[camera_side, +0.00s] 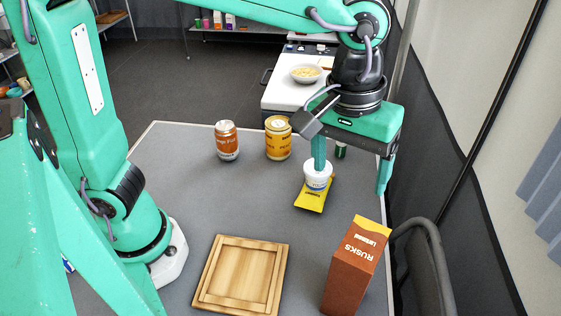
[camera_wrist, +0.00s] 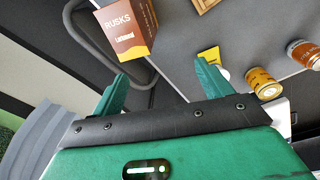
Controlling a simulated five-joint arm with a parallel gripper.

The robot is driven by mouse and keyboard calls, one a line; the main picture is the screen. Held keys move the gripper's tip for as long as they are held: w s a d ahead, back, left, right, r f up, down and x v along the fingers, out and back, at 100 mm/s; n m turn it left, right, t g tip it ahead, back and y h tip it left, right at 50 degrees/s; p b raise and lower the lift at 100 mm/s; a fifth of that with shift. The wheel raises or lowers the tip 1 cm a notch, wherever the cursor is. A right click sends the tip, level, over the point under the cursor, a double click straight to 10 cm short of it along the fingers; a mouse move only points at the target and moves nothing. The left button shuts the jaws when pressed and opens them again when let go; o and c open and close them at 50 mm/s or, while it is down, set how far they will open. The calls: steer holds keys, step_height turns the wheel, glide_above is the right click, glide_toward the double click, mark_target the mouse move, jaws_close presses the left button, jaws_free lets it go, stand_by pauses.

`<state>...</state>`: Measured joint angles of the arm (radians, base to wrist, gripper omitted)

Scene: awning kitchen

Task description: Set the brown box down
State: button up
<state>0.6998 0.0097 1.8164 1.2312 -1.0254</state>
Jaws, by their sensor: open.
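The brown box (camera_side: 350,276), marked RUSKS, stands upright on the grey table near its front right edge, to the right of the wooden tray. It also shows in the wrist view (camera_wrist: 125,32), beyond the fingertips. My gripper (camera_side: 352,172) is open and empty, its fingers spread wide above the table's right side. It is behind the box and apart from it. In the wrist view my gripper (camera_wrist: 162,72) has nothing between its fingers.
A square wooden tray (camera_side: 197,300) lies at the front middle. A white tub (camera_side: 318,179) and a yellow packet (camera_side: 310,200) are below my left finger; contact is unclear. An orange can (camera_side: 227,142) and yellow can (camera_side: 278,140) stand behind. A chair (camera_side: 432,270) is right.

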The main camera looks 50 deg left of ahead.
steer(key=s+a+f+m+t, duration=0.1)
steer(key=s+a+m+t, duration=0.1)
steer(key=a, duration=1)
steer(key=s+a+f+m+t, duration=0.1)
steer(key=s+a, duration=0.4)
steer(key=a, duration=0.7)
steer(key=shift+a+f+m+t+y, duration=0.15)
steer(key=shift+a+m+t+y, duration=0.2)
steer(key=shift+t, duration=0.55)
